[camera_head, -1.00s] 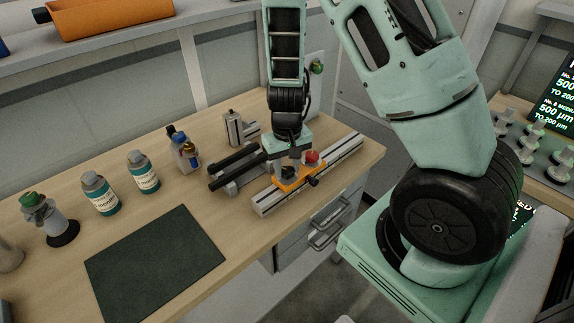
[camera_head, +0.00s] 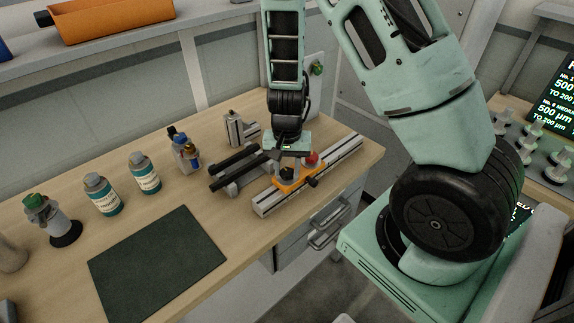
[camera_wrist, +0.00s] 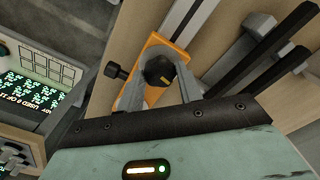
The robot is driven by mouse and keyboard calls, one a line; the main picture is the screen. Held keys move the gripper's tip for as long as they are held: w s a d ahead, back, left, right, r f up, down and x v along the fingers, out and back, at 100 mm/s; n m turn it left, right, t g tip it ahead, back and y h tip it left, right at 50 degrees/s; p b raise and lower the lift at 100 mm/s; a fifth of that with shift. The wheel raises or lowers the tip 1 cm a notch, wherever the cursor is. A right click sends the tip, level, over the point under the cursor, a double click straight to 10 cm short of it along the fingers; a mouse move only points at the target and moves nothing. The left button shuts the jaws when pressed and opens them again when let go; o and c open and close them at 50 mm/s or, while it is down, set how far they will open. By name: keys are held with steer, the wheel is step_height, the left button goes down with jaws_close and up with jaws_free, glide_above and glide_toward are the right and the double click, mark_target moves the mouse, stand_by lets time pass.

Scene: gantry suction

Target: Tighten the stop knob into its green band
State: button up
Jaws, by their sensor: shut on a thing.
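The black stop knob (camera_wrist: 160,70) stands on top of the orange carriage (camera_wrist: 154,44), with a small yellowish mark on its top. My gripper (camera_wrist: 159,74) is shut on this knob, one grey finger at each side. In the head view my gripper (camera_head: 288,163) points down over the orange carriage (camera_head: 289,188), which sits on a silver rail (camera_head: 264,206). A second black knob (camera_wrist: 117,71) sticks out of the carriage's side; it also shows in the head view (camera_head: 313,181). I cannot make out a green band in either view.
A red knob (camera_head: 312,158) is close to my gripper. Black bars (camera_head: 234,168) lie beside the rail, with a grey metal block (camera_head: 235,128) behind. Bottles (camera_head: 102,194) and a dark mat (camera_head: 158,262) are to the left. The table's right edge is close to the rail.

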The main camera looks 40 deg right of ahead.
mark_target(287, 170)
steer(key=shift+m, duration=0.5)
steer(key=shift+w, duration=0.1)
steer(key=o, duration=1)
steer(key=shift+r, duration=0.1)
step_height(287, 170, up, 17)
steer(key=p, duration=0.2)
steer(key=shift+r+p, duration=0.15)
steer(key=shift+p, duration=0.15)
